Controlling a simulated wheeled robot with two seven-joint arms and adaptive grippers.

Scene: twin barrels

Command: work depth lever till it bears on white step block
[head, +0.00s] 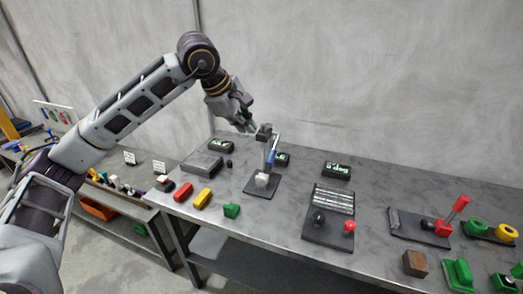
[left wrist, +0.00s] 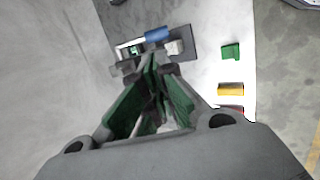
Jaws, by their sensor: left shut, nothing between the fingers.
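The depth lever device stands on a dark base plate (head: 252,190) on the grey table. Its blue lever grip (head: 270,157) sits on a thin upright part, and it shows in the left wrist view (left wrist: 157,35). The white step block (head: 262,180) is on the plate below the blue grip; in the left wrist view (left wrist: 175,47) it lies beside the grip, apparently with a gap. My left gripper (head: 251,128) is shut and empty, close to the dark top of the device. Whether its fingertips touch the device I cannot tell. My right gripper is not in view.
Red (head: 183,191), yellow (head: 202,198) and green (head: 232,211) blocks lie along the front edge. A grey box (head: 202,163) stands left of the device. A plate with a ribbed part and red knob (head: 349,226) is to the right. A red lever (head: 459,207) stands farther right.

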